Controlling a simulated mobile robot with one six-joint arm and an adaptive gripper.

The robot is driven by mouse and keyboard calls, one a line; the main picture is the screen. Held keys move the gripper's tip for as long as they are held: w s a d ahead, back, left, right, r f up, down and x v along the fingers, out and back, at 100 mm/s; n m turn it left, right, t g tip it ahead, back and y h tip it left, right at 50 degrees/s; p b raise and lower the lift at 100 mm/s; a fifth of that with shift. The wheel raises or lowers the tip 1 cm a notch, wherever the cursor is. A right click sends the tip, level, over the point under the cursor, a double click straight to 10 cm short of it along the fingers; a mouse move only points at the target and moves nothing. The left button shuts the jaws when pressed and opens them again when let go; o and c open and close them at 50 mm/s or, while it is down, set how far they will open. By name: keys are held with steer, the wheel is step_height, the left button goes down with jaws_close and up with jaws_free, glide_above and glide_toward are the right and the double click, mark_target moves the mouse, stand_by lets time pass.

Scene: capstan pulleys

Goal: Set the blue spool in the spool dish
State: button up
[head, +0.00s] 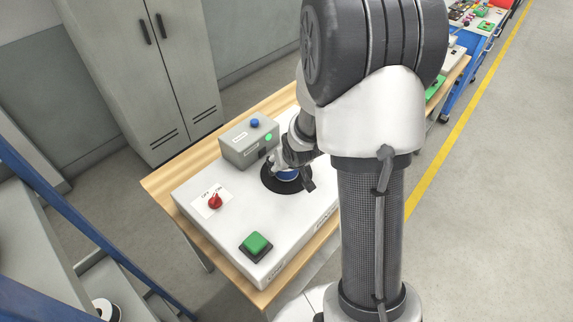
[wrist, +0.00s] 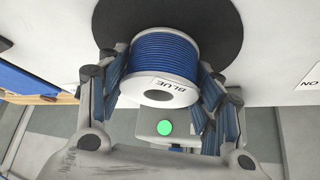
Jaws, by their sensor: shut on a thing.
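The blue spool (wrist: 165,52) has blue line wound between pale flanges and a label reading BLUE. My gripper (wrist: 161,78) is shut on it, one finger at each side. In the head view the spool (head: 287,176) shows as a small blue patch under my gripper (head: 292,164), over a round black disc (head: 270,184) on the white worktop. The disc (wrist: 222,28) also lies behind the spool in the wrist view. I cannot tell whether the spool touches it. Nothing in view is clearly marked as the spool dish; my arm hides the worktop's right part.
A grey box (head: 247,143) with a blue button and a green lamp stands close behind the disc. A red knob (head: 215,201) and a green button (head: 256,243) sit on the worktop's left and front. A grey cabinet (head: 150,70) stands behind.

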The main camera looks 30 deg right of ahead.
steer(key=shift+f, duration=0.2)
steer(key=o, duration=1.3)
steer(key=shift+r, duration=0.1)
